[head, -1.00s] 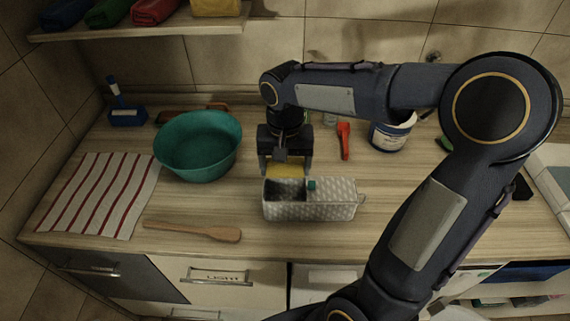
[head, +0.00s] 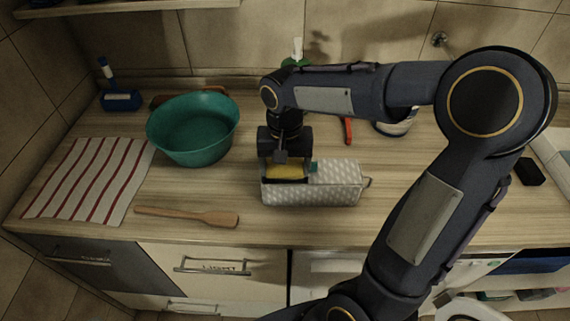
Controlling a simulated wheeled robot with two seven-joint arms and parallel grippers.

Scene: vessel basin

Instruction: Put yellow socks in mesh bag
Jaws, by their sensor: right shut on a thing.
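The mesh bag (head: 338,183), a grey-white patterned box-like bag, stands on the counter in the middle of the head view. Its left half is open on top. My right gripper (head: 285,164) points down at the bag's open left part. It is shut on the yellow socks (head: 286,172), which show as a yellow patch at the opening. The fingertips are partly hidden, and I cannot tell whether the socks touch the bag's floor. My left gripper is not in view.
A teal bowl (head: 194,128) stands left of the bag. A striped towel (head: 88,180) and a wooden spatula (head: 190,215) lie at the front left. A blue-handled brush (head: 120,99) stands at the back left.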

